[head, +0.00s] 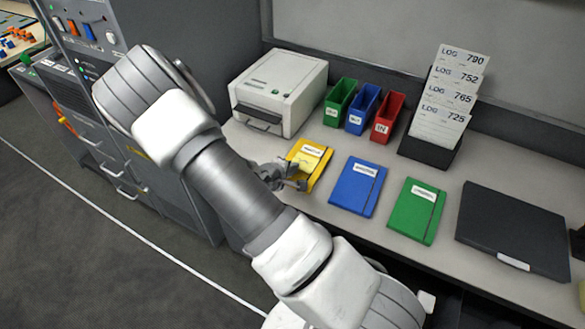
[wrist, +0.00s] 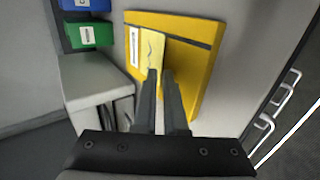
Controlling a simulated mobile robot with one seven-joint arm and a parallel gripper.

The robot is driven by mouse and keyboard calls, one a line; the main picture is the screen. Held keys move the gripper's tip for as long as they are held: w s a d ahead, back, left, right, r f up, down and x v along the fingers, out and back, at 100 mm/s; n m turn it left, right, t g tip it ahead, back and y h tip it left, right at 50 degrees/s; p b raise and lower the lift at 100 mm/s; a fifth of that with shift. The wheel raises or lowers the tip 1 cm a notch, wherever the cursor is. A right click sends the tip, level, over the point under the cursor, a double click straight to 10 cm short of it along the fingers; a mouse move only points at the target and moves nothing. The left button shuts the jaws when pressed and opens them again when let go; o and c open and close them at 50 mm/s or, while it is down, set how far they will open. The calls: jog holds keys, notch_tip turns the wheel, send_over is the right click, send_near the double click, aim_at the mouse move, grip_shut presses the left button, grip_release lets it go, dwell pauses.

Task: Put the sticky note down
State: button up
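My gripper (wrist: 161,73) is over the yellow notebook (wrist: 200,65), its fingers close together with a narrow gap. A pale yellow sticky note (wrist: 152,48) with a dark squiggle shows at and between the fingertips, and the gripper appears shut on it. The note overlaps the left part of the notebook, beside its white label (wrist: 134,46). I cannot tell whether the note touches the cover. In the head view my gripper (head: 298,184) is at the near left edge of the yellow notebook (head: 321,171), and its fingers are small there.
To the right lie a blue notebook (head: 351,195), a green notebook (head: 411,222) and a dark closed laptop-like case (head: 510,225). Behind stand a beige printer-like box (head: 272,97), green, blue and red bins (head: 383,122), and a log card rack (head: 425,152). Grey cabinets (head: 140,175) are at left.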

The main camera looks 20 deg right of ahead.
jog(key=shift+r, duration=0.35)
jog(key=s+a+r+m+y+p, duration=0.4)
jog(key=a+r+y, duration=0.3)
jog(key=a+r, duration=0.75)
jog(key=s+a+r+g+y, duration=0.1)
jog(key=s+a+r+y, duration=0.35)
jog(key=r, duration=0.45)
jog(key=s+d+r+m+h, duration=0.1)
jog(key=s+d+r, duration=0.3)
jog(key=s+r, duration=0.2)
jog(key=s+d+r+m+h, duration=0.2)
jog(key=s+d+r, duration=0.2)
jog(key=s+r, duration=0.3)
jog(key=shift+s+m, duration=0.3)
jog(key=shift+s, duration=0.8)
